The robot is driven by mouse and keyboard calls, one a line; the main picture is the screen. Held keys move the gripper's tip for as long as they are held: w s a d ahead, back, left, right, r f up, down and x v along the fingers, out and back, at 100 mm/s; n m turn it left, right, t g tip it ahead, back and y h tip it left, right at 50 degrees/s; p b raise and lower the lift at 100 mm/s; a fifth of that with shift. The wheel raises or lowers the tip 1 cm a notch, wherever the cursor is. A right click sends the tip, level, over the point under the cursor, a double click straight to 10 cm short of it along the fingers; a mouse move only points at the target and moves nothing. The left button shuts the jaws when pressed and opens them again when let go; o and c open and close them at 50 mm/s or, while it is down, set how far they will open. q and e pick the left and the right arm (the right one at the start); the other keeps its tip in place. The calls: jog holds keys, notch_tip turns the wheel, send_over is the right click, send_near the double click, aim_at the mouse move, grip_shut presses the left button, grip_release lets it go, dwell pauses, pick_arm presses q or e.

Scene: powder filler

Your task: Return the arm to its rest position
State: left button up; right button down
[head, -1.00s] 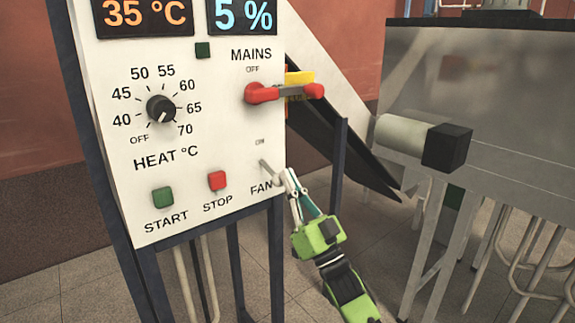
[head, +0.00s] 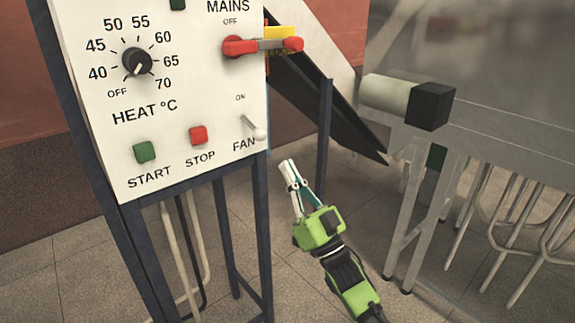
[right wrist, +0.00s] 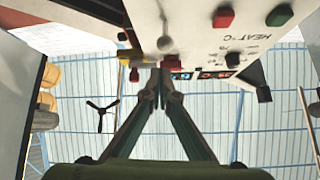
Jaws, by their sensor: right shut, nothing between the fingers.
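My right gripper (head: 287,168) is shut and empty. It is in open air to the right of and below the white control panel (head: 95,100), apart from it. The fan toggle (head: 255,129) at the panel's lower right corner is clear of the fingers. In the right wrist view the two fingers (right wrist: 160,72) meet at their tips with nothing between them. The green arm below the gripper is mine. My left gripper does not show.
The red mains handle (head: 262,45) sticks out at the panel's right edge. A motor cylinder (head: 405,98) on a metal machine stands to the right. Dark frame legs (head: 262,230) support the panel. The tiled floor in front is clear.

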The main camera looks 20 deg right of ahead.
dwell(0.4)
notch_tip(320, 180, down, 40)
jog(key=s+d+m+g+h, duration=0.1)
jog(key=s+d+g+h, duration=0.1)
jog(key=g+h, duration=0.5)
jog(key=s+f+g, duration=0.4)
jog(key=s+f, duration=0.4)
jog(key=f, duration=0.2)
jog(key=s+f+g, duration=0.4)
jog(key=s+f, duration=0.3)
jog(key=f, duration=0.3)
jog(key=s+f+n+g, duration=0.1)
jog(key=s+f+g, duration=0.2)
jog(key=s, duration=0.9)
jog(key=s+f+n+g, duration=0.1)
jog(key=s+f+g, duration=0.2)
jog(key=s+f, duration=0.5)
jog(key=s+a+f+g, duration=0.1)
jog(key=s+f+g, duration=0.2)
jog(key=s, duration=1.4)
notch_tip(320, 180, down, 3)
jog(key=shift+s+f+n, duration=0.15)
jog(key=shift+s+n, duration=0.05)
jog(key=shift+n, duration=0.2)
